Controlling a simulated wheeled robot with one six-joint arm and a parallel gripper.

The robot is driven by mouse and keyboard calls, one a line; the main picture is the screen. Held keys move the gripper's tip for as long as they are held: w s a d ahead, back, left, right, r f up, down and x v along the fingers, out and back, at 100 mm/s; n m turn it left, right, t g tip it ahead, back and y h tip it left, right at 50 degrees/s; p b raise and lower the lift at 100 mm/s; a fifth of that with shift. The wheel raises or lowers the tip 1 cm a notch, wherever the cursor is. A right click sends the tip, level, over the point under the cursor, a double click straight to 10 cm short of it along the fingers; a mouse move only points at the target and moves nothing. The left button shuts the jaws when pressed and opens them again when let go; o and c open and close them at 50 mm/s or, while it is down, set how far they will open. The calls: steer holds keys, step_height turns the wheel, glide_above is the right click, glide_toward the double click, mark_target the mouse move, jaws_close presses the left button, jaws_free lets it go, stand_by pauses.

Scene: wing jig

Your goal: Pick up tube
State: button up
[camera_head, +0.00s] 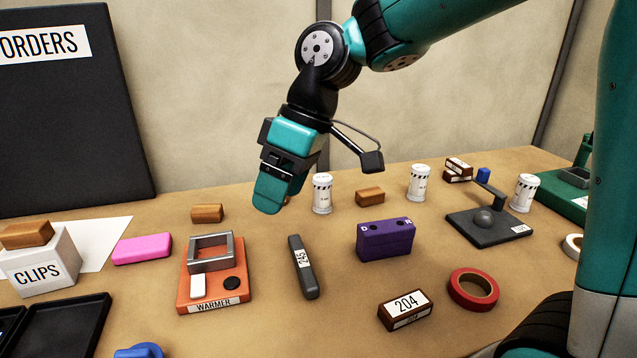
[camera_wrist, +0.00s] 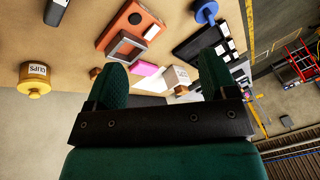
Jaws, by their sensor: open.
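No thing in view is marked as a tube. A dark grey rounded bar (camera_head: 309,284) with a white label lies on the table, right of the orange warmer. Several white upright cylinders with striped bands stand behind it, one (camera_head: 322,194) near my gripper and another (camera_head: 419,183) further right. My gripper (camera_head: 270,195) hangs above the table, behind and left of the grey bar, with its fingers pointing down. In the wrist view its two fingers (camera_wrist: 163,62) are apart with nothing held between them. Part of a dark grey object (camera_wrist: 56,11) shows at the top left there.
An orange warmer (camera_head: 199,291) carries a grey frame. A pink block (camera_head: 143,248), purple block (camera_head: 385,240), brick marked 204 (camera_head: 405,310), red tape ring (camera_head: 473,290) and CLIPS box (camera_head: 41,266) lie around. Table in front of the grey bar is clear.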

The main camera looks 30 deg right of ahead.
steer(key=w+d+r+n+p, duration=0.25)
steer(key=w+d, duration=0.55)
steer(key=w, duration=0.5)
steer(key=n+t+p, duration=0.1)
steer(key=n+p, duration=0.2)
steer(key=p, duration=0.2)
glide_above(323, 177)
steer(key=s+d, duration=0.2)
steer(key=d, duration=0.2)
step_height(323, 177, down, 3)
steer(key=x, duration=0.3)
steer(key=d+b+x, duration=0.1)
steer(key=x, duration=0.3)
steer(key=b+x, duration=0.1)
steer(key=x, duration=0.3)
steer(key=shift+w+d+f, duration=0.2)
steer(key=shift+f, duration=0.2)
steer(key=shift+h, duration=0.3)
steer(key=shift+d+p+x, duration=0.2)
steer(key=shift+p+x, duration=0.9)
steer(key=shift+x, duration=1.95)
steer(key=c, duration=1)
